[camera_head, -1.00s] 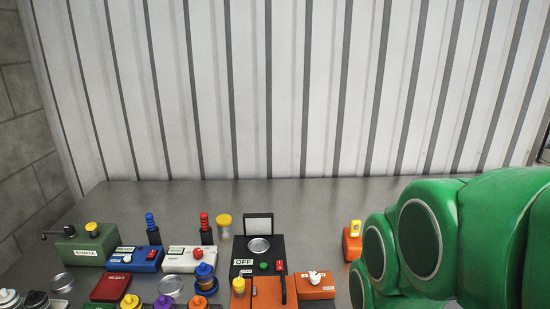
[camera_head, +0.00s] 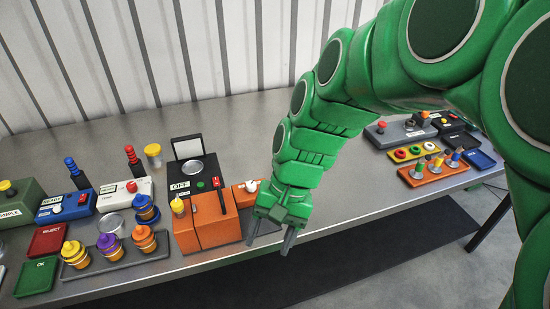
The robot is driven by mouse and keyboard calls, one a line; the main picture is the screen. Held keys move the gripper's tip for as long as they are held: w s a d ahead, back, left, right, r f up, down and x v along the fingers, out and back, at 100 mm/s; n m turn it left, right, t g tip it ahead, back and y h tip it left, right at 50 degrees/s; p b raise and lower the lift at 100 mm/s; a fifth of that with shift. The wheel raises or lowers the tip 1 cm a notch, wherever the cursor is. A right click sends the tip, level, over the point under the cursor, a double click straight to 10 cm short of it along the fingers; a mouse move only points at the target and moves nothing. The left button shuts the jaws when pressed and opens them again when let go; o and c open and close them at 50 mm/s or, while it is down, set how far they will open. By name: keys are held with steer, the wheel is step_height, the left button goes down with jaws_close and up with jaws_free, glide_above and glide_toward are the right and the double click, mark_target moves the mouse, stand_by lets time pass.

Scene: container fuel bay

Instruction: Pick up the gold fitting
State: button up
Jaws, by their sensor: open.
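My gripper (camera_head: 270,242) is open and empty, fingers pointing down, at the front edge of the bench just right of the orange box (camera_head: 213,234). An orange rack (camera_head: 412,180) at the right holds several small upright fittings in mixed colours, with a yellowish one (camera_head: 438,162) among them. They are too small to tell surely which is the gold fitting. The rack is well to the right of my gripper and apart from it. My green arm covers the bench middle behind the gripper.
A yellow tray (camera_head: 394,158) with coloured rings and a grey panel (camera_head: 384,138) with a red knob lie behind the rack. A black box (camera_head: 186,187) with a raised lid and a holder (camera_head: 87,271) of capped bottles stand left. The bench front edge is close.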

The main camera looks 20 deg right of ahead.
steer(key=w+d+f+m+t+y, duration=0.1)
steer(key=w+m+y, duration=0.35)
steer(key=w, duration=0.45)
steer(key=w+d+f+m+t, duration=0.2)
steer(key=w+d+m+t, duration=0.1)
steer(key=d, duration=0.4)
steer(key=w+d+f+m+t+y, duration=0.1)
steer(key=w+d+f+m+t, duration=0.2)
steer(key=w+d+m, duration=0.3)
steer(key=w+d+f+m+t, duration=0.2)
steer(key=w+d+m+t, duration=0.1)
steer(key=d+m, duration=0.4)
steer(key=shift+w+d+f+m+y, duration=0.15)
steer(key=shift+w+d+m+y, duration=0.15)
steer(key=shift+w+d, duration=0.5)
steer(key=shift+s+f+x, duration=0.1)
steer(key=shift+f+x, duration=0.05)
steer(key=shift+x, duration=1.8)
steer(key=shift+s+f+x, duration=0.1)
steer(key=shift+f+x, duration=0.05)
steer(key=shift+x, duration=1.8)
jaws_close()
